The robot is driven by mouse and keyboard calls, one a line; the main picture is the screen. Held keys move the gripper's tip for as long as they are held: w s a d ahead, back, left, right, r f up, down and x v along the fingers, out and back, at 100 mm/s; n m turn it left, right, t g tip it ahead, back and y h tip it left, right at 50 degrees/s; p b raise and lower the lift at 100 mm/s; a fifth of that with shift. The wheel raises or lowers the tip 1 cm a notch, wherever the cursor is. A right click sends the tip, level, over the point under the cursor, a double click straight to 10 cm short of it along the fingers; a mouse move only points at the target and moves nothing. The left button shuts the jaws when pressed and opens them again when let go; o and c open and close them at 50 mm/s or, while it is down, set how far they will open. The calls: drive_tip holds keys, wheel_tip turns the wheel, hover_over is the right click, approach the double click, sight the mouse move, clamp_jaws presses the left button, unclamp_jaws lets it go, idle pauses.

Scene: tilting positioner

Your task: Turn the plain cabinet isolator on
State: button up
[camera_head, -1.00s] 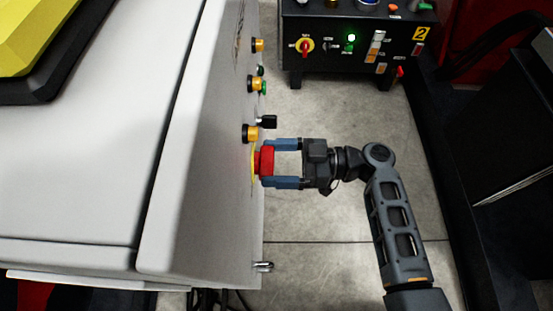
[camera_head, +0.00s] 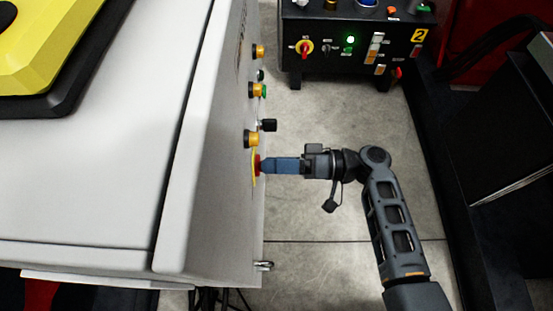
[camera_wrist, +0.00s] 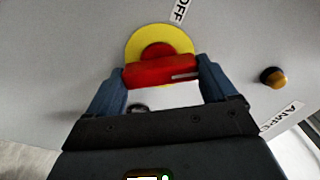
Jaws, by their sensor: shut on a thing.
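The plain cabinet (camera_head: 212,190) is the pale grey box at the left. Its isolator, a red handle on a yellow disc (camera_head: 257,167), is low on the side face. In the wrist view the red handle (camera_wrist: 160,71) lies between the two blue fingers, across the yellow disc (camera_wrist: 146,35). An "OFF" label (camera_wrist: 179,10) shows just above the disc. My gripper (camera_head: 268,166) is shut on the handle. In the head view the fingers overlap edge-on and hide most of the handle.
A black control box (camera_head: 350,45) marked 2 stands at the back. Clear grey floor (camera_head: 330,225) lies around my arm.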

drive_tip(key=m+p, duration=0.2)
drive_tip(key=m, duration=0.4)
drive_tip(key=shift+a, duration=0.1)
idle(0.6)
drive_tip(key=o, duration=0.8)
drive_tip(key=shift+o, duration=0.2)
drive_tip(key=d, duration=0.7)
drive_tip(key=shift+d, duration=0.4)
drive_tip(key=shift+s+f, duration=0.15)
